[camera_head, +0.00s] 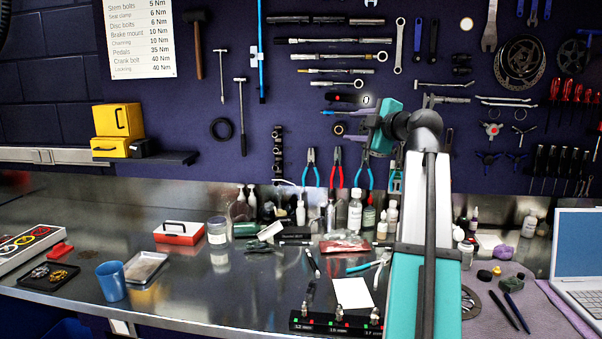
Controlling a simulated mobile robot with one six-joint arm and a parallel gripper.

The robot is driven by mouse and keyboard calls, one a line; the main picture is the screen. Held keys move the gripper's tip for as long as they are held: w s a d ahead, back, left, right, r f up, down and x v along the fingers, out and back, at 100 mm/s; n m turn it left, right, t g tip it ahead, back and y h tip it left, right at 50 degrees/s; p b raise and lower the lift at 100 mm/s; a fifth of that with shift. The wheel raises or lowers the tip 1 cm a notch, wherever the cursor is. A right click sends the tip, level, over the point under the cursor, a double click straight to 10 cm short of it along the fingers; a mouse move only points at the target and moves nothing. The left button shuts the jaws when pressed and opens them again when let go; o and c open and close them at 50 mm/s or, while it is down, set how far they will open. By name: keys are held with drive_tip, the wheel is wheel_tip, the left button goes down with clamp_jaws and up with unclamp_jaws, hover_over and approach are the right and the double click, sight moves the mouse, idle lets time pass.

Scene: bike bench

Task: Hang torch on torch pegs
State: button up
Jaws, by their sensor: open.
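My gripper (376,122), teal and dark, is open in front of the pegboard, just below and right of the torch. It appears apart from the torch, though depth is hard to judge. The wrist and arm hide the board to the right.
Wrenches and bars (335,41) hang above the torch, and pliers (338,167) hang below. Bottles (355,209) line the back of the metal bench. A blue mug (111,281), a socket rack (335,325) and a laptop (580,255) stand nearer. The bench's left-middle is fairly clear.

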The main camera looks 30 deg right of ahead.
drive_tip(key=w+a+f+m+g, duration=0.1)
drive_tip(key=w+a+f+m, duration=0.4)
drive_tip(key=w+a+f, duration=0.4)
drive_tip(key=shift+w+a+f, duration=0.4)
drive_tip(key=shift+a+f, duration=1.15)
drive_tip(key=shift+f, duration=0.55)
drive_tip(key=shift+r, duration=0.15)
